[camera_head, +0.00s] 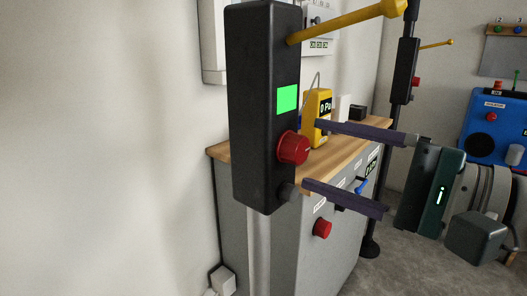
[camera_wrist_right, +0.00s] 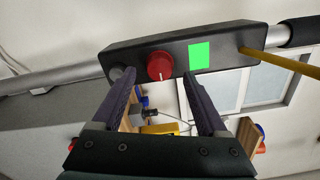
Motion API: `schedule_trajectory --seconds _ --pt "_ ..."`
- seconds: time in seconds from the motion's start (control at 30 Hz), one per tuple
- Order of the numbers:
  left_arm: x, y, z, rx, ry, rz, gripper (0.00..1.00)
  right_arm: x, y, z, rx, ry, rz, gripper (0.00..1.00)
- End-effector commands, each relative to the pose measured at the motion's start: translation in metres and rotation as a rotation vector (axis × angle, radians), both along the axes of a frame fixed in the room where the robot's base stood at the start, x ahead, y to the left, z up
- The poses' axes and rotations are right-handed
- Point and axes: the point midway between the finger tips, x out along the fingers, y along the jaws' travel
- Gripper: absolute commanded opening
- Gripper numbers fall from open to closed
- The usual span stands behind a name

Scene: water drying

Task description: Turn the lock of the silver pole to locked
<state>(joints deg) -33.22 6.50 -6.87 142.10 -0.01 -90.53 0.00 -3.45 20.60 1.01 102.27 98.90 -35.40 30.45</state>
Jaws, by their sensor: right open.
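The silver pole (camera_head: 258,250) stands upright and carries a tall black box (camera_head: 262,110). On the box are a lit green square (camera_head: 287,99), a red knob (camera_head: 292,148) and a small dark grey knob (camera_head: 287,192) at the bottom. A yellow rod (camera_head: 345,22) sticks out near its top. My right gripper (camera_head: 312,155) is open and empty, its fingers pointing at the box with the red knob roughly between their lines. The right wrist view shows the red knob (camera_wrist_right: 160,66) ahead between the fingertips (camera_wrist_right: 158,76). Contact cannot be told. My left gripper is out of view.
A grey cabinet with a wooden top (camera_head: 345,152) stands behind the pole, with a yellow meter (camera_head: 318,112) on it and another red knob (camera_head: 322,228) on its front. A second black box on a pole (camera_head: 404,70) and a blue machine (camera_head: 490,125) stand farther right.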

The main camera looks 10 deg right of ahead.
Motion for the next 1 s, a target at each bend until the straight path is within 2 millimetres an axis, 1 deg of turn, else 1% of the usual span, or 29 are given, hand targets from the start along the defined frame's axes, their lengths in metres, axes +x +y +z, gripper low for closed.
schedule_trajectory --seconds 0.03,0.2,0.3,0.4,0.53,0.9,0.97,1.0 --pt "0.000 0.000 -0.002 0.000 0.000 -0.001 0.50 -0.009 -0.007 -0.003 -0.002 0.004 -0.001 0.76" --pt "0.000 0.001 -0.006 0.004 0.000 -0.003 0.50 -0.037 -0.028 -0.003 -0.001 0.004 -0.001 0.76" --pt "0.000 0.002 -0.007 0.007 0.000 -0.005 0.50 -0.049 -0.038 -0.002 0.000 0.004 0.000 0.76" --pt "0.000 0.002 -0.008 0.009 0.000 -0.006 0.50 -0.056 -0.043 -0.001 0.000 0.001 0.001 0.76" --pt "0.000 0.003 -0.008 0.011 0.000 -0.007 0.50 -0.060 -0.046 0.000 -0.001 0.001 0.000 0.76" --pt "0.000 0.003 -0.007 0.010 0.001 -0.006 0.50 -0.060 -0.046 0.000 0.000 0.000 0.001 0.76" --pt "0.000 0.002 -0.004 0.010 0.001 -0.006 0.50 -0.061 -0.044 0.002 -0.012 -0.001 0.007 0.76" --pt "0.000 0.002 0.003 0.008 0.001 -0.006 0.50 -0.063 -0.040 0.006 -0.033 -0.002 0.020 0.76"
